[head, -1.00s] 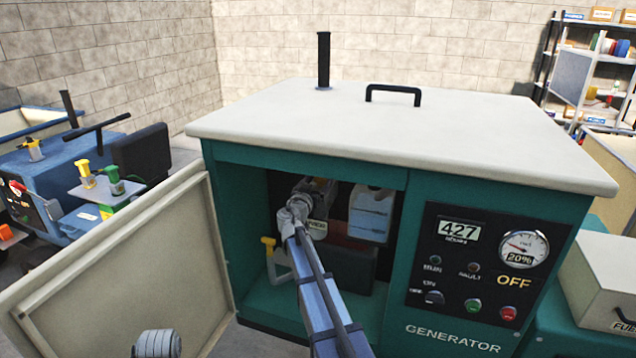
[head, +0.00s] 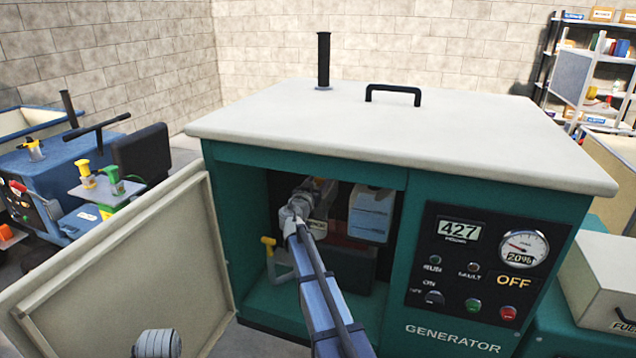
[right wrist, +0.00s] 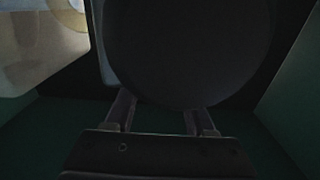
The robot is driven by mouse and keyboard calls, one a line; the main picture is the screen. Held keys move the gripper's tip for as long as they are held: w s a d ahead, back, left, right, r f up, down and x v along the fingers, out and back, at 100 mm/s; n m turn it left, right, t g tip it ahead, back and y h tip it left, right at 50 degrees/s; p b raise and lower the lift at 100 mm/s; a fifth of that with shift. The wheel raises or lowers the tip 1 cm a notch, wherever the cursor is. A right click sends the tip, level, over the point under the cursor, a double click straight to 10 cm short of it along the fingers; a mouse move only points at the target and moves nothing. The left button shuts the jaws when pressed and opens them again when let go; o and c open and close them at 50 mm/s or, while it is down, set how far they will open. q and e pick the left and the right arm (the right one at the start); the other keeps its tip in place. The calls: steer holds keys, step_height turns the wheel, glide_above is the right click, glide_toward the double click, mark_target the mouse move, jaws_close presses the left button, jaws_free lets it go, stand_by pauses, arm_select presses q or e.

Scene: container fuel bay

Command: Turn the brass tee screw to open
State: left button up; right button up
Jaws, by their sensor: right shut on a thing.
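My right gripper (head: 318,188) reaches into the open bay on the left side of the green generator (head: 487,344). In the right wrist view its two fingers (right wrist: 163,116) stand at a large dark round thing (right wrist: 190,45), and the jaws are shut on it. My own wrist hides most of the grip in the head view. No brass tee screw can be made out for certain. A small yellow T-shaped handle (head: 268,242) stands on a grey pipe at the bay's lower left, apart from the gripper.
A pale bottle (head: 371,214) sits in the bay, right of the gripper. The open door panel (head: 120,262) stands to the left. The control panel (head: 476,262) reads 427 and OFF. The pale top (head: 450,130) overhangs the bay.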

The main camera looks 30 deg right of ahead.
jaws_close()
steer(key=shift+s, duration=0.1)
steer(key=shift+s+d+n+t+y, duration=0.2)
steer(key=shift+n+t+y, duration=0.5)
steer(key=shift+t+y, duration=0.1)
steer(key=n+t+y, duration=0.1)
steer(key=n+y, duration=0.1)
steer(key=t+y, duration=0.1)
steer(key=shift+s+d+n+t, duration=0.1)
steer(key=shift+d+n+t, duration=0.2)
steer(key=shift+n, duration=0.1)
steer(key=shift+d+n+t+y, duration=0.1)
steer(key=shift+n+t+y, duration=0.35)
steer(key=shift+n+y, duration=0.6)
steer(key=shift+d+n+t+y, duration=0.1)
steer(key=shift+n+t+y, duration=0.4)
steer(key=shift+y, duration=1.05)
